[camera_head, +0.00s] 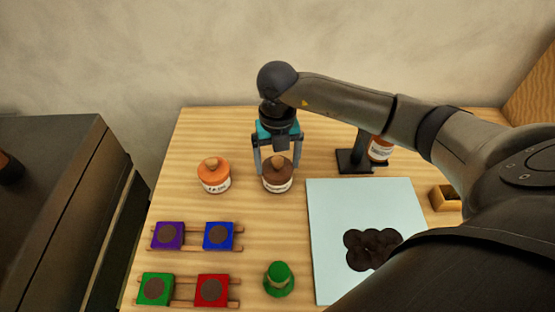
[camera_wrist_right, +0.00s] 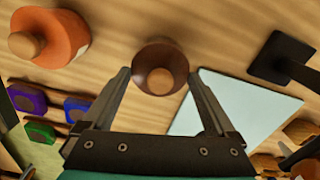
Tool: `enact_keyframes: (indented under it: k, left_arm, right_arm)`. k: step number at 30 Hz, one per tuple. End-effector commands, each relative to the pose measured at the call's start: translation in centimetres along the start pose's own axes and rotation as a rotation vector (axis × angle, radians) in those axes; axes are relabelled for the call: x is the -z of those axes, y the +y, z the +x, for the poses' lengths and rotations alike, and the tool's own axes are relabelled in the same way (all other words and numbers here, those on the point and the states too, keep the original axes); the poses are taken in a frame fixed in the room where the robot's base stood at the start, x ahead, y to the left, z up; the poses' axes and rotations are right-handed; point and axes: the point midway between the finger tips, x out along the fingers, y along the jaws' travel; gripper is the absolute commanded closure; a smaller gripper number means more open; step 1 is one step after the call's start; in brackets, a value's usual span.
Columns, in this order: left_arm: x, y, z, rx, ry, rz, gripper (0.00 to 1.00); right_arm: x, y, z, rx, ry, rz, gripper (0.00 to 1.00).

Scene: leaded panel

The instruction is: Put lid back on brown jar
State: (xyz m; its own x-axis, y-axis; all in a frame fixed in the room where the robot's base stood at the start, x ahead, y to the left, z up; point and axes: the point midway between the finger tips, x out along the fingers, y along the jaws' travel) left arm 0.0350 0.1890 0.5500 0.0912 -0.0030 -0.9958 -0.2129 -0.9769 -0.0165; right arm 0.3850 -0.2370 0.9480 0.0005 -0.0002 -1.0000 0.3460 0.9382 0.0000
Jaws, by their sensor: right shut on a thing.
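The brown jar (camera_head: 278,186) stands upright on the wooden table, with a pale label on its front. Its brown lid with a round wooden knob (camera_head: 278,162) is at the jar's mouth; whether it is fully seated I cannot tell. My right gripper (camera_head: 274,170) comes down from above, its two fingers on either side of the lid and shut on it. In the right wrist view the lid (camera_wrist_right: 160,60) lies between the fingertips (camera_wrist_right: 159,75), knob toward the camera. The lid hides most of the jar there. My left gripper is not in view.
An orange lidded jar (camera_head: 214,178) stands close left. A black stand (camera_head: 352,162) and another jar (camera_head: 380,150) are at the right. A pale sheet (camera_head: 330,220) with dark round pieces lies in front right. Coloured blocks (camera_head: 168,236) and a green hat-shaped thing (camera_head: 279,279) are in front.

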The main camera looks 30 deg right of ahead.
Motion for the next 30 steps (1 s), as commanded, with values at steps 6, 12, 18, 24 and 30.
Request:
enact_keyframes:
  k: [6, 12, 18, 24, 30]
  left_arm:
    - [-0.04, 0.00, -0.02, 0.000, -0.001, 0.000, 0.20]
    - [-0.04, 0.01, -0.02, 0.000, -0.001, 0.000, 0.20]
    - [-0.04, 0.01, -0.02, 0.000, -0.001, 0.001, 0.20]
    - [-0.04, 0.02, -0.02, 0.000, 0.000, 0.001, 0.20]
    - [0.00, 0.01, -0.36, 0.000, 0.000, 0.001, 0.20]
  right_arm:
    - [-0.02, -0.02, 0.03, 0.001, 0.000, 0.000, 0.62]
    - [-0.02, -0.01, 0.03, 0.000, 0.000, 0.000, 0.62]
    - [-0.01, 0.00, 0.04, 0.000, 0.000, 0.000, 0.00]
    - [0.00, 0.00, 0.06, 0.000, 0.000, 0.000, 0.00]
    - [0.00, 0.01, -0.34, 0.000, 0.000, 0.000, 0.00]
